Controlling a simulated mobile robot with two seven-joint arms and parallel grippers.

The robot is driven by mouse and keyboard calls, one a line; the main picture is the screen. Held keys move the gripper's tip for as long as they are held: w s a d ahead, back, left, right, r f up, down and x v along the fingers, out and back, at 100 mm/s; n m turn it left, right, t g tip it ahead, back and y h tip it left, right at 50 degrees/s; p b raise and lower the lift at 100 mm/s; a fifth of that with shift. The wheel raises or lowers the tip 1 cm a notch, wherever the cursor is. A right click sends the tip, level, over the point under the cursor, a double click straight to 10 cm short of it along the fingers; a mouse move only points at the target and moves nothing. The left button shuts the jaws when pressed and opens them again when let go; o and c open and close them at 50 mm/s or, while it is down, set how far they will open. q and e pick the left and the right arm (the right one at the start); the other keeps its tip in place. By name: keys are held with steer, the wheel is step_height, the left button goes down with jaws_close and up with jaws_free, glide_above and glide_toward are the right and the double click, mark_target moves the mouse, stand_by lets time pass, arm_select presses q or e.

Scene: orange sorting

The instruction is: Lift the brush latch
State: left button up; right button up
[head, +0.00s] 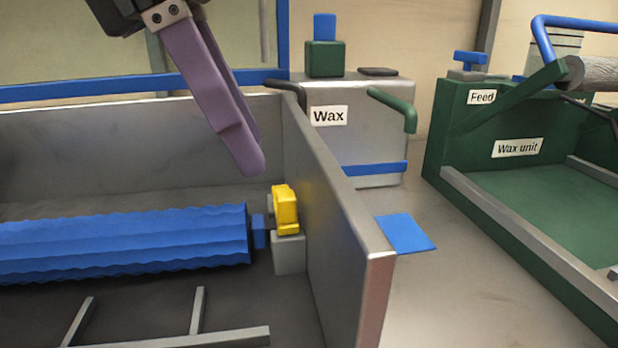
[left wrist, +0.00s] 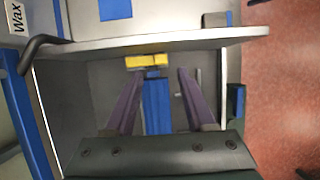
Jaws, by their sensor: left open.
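The yellow brush latch (head: 285,205) sits on a small grey block at the right end of the blue brush roller (head: 120,243), close to the metal bin's right wall. It also shows in the left wrist view (left wrist: 147,61), beyond my fingertips, with the roller (left wrist: 156,104) below it. My left gripper (head: 245,165) has purple fingers pointing down, above and a little left of the latch. In the left wrist view its two fingers (left wrist: 160,74) are apart, with nothing held between them. The fingers appear short of the latch. My right gripper is not in view.
The metal bin wall (head: 335,200) rises beside the latch. Beyond it stand the grey Wax box (head: 355,140) with a green handle (head: 395,108) and the green Wax unit (head: 475,150). A blue pad (head: 404,232) lies outside the wall. Grey rails (head: 190,338) lie in front of the roller.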

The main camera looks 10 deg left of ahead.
mark_target(279, 194)
arm_select(q)
steer(key=x, duration=0.5)
steer(key=shift+d+f, duration=0.15)
steer(key=shift+f, duration=0.1)
jaws_close()
stand_by(1.2)
